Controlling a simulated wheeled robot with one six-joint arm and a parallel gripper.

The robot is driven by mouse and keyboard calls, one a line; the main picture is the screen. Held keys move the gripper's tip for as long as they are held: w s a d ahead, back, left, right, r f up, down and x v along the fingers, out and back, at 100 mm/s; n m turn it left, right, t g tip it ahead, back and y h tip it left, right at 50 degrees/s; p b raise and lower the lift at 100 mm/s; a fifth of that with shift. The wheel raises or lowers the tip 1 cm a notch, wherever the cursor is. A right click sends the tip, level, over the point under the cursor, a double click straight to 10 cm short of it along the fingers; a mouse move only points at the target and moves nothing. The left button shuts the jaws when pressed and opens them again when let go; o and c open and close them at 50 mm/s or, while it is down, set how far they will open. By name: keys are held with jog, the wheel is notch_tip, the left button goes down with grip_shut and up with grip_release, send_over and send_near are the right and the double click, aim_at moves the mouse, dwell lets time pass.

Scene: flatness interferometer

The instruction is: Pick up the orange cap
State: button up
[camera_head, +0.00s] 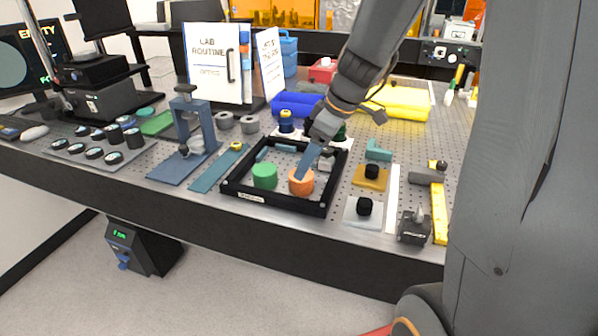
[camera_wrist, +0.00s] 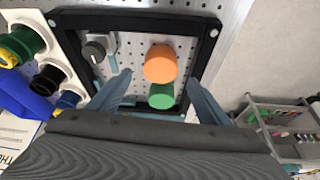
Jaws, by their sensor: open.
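The orange cap (camera_head: 300,182) stands in a black square frame (camera_head: 276,201) on the perforated bench, at the frame's front right. It also shows in the wrist view (camera_wrist: 160,64), ahead of my fingers. A green cap (camera_head: 265,176) stands just left of it, and appears below it in the wrist view (camera_wrist: 161,96). My gripper (camera_head: 306,166) reaches down over the frame, its blue-grey finger overlapping the orange cap in the head view. In the wrist view my gripper (camera_wrist: 160,95) is open, with one finger on each side and nothing held. Whether a finger touches the orange cap cannot be told.
The black frame's raised walls surround both caps. A small grey device with a dark knob (camera_wrist: 95,50) is also inside it. Black-knobbed plates (camera_head: 364,207) stand to the right, and a blue-grey clamp stand (camera_head: 190,125) to the left. A white holder with bottles (camera_head: 286,122) is behind.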

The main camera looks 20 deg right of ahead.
jog(key=shift+a+f, duration=0.15)
jog(key=shift+f, duration=0.35)
jog(key=shift+w+f, duration=0.2)
jog(key=shift+f, duration=0.45)
jog(key=shift+p+x, duration=0.95)
jog(key=shift+x, duration=1.35)
jog(key=shift+a, duration=0.1)
jog(key=c, duration=1.1)
jog(key=shift+r, duration=0.1)
